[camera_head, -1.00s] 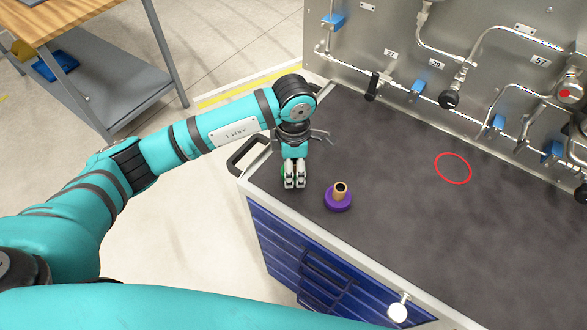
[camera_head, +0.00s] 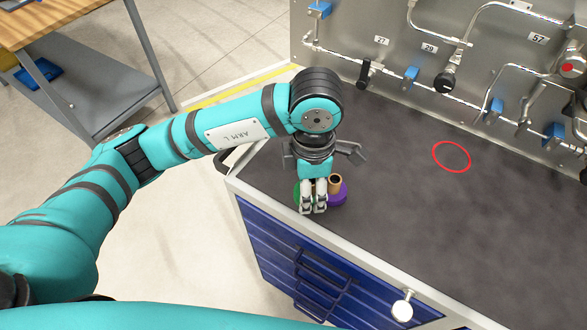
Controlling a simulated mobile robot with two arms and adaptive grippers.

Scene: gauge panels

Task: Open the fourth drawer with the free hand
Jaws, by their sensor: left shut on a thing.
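The blue drawer cabinet (camera_head: 268,243) stands below the dark worktop, its front seen steeply from above. Dark drawer handles (camera_head: 322,285) show on it. All visible drawers look shut, and I cannot tell which is the fourth. My left gripper (camera_head: 313,207) points down over the worktop near its front left corner. It is shut on a green piece (camera_head: 298,194), mostly hidden behind the fingers. A purple round piece with a tan top (camera_head: 341,195) stands on the worktop just right of the fingers. My right gripper is not in view.
A panel (camera_head: 345,40) with pipes, blue valve handles and black knobs lines the back. A red ring (camera_head: 451,157) marks the clear worktop (camera_head: 400,220). A white round knob (camera_head: 402,309) is at the front edge. A wooden-topped table (camera_head: 60,20) stands far left.

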